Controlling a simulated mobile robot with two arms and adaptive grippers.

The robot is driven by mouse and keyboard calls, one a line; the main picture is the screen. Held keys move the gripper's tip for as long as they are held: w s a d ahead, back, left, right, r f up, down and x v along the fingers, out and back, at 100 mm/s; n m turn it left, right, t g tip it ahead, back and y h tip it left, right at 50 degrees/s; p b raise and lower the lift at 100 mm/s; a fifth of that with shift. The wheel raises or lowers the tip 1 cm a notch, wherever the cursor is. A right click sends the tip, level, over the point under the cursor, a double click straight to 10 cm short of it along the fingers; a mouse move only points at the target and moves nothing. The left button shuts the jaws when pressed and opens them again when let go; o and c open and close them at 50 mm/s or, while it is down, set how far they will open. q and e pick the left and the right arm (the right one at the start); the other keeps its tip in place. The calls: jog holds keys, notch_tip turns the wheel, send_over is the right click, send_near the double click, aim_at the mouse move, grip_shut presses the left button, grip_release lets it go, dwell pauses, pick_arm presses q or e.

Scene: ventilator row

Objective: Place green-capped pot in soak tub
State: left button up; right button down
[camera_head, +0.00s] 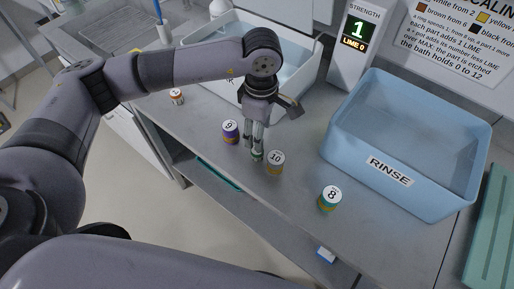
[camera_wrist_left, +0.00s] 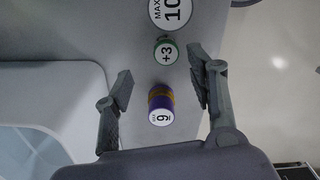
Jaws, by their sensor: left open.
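My left gripper (camera_head: 257,151) hangs over the bench, pointing down, open with nothing held. In the left wrist view, a small pot with a green cap marked +3 (camera_wrist_left: 166,52) stands near the fingertips, between the two fingers (camera_wrist_left: 160,78); it is mostly hidden by the gripper in the head view. A purple pot marked 9 (camera_head: 230,131) stands just left of the gripper, and a tan pot marked 10 (camera_head: 275,161) just right. A white tub (camera_head: 223,84) with a partly hidden label stands behind; my arm covers some of it. My right gripper is not in view.
A teal-and-yellow pot marked 8 (camera_head: 329,199) stands toward the front right. A blue RINSE tub (camera_head: 390,172) is at right. A display (camera_head: 355,32) reads strength 1, lime 0. A small orange-banded pot (camera_head: 177,97) sits at left. Bare bench lies around pot 8.

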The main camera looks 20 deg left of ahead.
aim_at(257, 153)
pick_arm(q)
notch_tip(257, 153, down, 3)
jog(key=shift+s+r, duration=0.1)
jog(key=f+p, duration=0.2)
jog(key=f, duration=0.1)
jog(key=f+p, duration=0.1)
jog(key=shift+s+a+f, duration=0.2)
jog(key=shift+s+f, duration=0.15)
jog(key=shift+f, duration=0.35)
jog(key=shift+c, duration=0.3)
grip_shut()
jog(key=shift+r, duration=0.1)
